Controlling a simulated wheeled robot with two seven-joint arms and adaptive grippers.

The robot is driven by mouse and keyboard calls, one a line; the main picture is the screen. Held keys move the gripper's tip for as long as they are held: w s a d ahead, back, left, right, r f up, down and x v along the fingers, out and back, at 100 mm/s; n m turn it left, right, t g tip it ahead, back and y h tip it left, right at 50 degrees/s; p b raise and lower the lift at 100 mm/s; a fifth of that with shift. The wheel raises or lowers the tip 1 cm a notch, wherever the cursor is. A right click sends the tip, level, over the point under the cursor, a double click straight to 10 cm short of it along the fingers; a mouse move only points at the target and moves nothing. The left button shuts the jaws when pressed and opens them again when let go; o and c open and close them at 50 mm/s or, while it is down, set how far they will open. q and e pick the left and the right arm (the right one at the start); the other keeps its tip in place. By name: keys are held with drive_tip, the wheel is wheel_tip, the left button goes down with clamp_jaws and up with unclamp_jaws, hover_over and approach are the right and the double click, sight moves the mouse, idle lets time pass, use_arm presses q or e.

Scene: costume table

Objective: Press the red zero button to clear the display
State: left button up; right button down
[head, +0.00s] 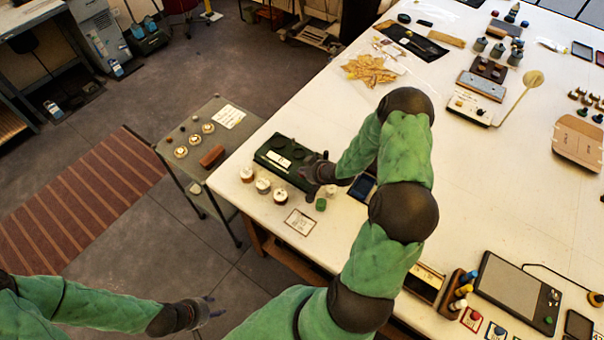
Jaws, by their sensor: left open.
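A dark green box-shaped device (277,148) with round dark parts on top and a pale label or display strip lies near the left edge of the white table. My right gripper (312,172) is at the device's right end, over or against it; I cannot tell whether it touches. Its fingers are too small and dark to show whether they are open. No red button can be made out; the gripper covers part of the device's right end. My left gripper (208,311) is open and empty, low on the left, away from the table.
Several small round jars (263,186) and a card (299,222) lie in front of the device. A small green block (321,204) sits just below my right gripper. A side cart (232,153) stands left of the white table (480,205).

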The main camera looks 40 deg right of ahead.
idle(0.3)
drive_tip(key=shift+r+p, duration=0.7)
drive_tip(key=shift+r, duration=0.15)
drive_tip(key=shift+r+p, duration=1.95)
drive_tip(key=shift+r, duration=0.6)
drive_tip(key=shift+f, duration=0.1)
